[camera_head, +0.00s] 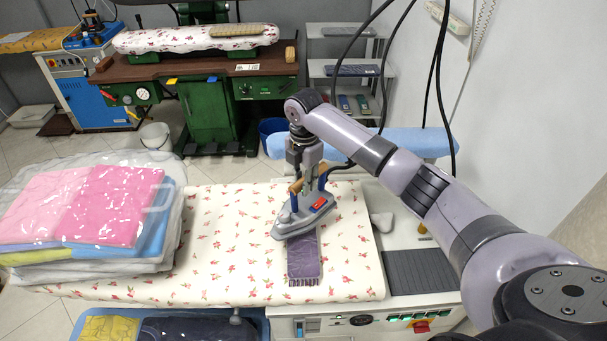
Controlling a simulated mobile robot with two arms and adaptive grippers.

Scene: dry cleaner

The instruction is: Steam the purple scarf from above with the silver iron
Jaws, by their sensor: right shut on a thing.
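The purple scarf (304,260) lies flat on the floral ironing board (225,235), with its fringed end toward the front. The silver iron (290,226) is above the far part of the scarf and hides it there. I cannot tell whether the iron touches the scarf or hovers just over it. My right gripper (308,182) is shut on the iron's handle from above. My left gripper is not in view.
A stack of plastic-wrapped folded clothes (90,215) covers the left of the board. A blue bin (165,325) with clothes is at the front. A dark ribbed pad (415,272) lies to the right. Black cables (430,80) hang at right. A green pressing machine (215,95) stands behind.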

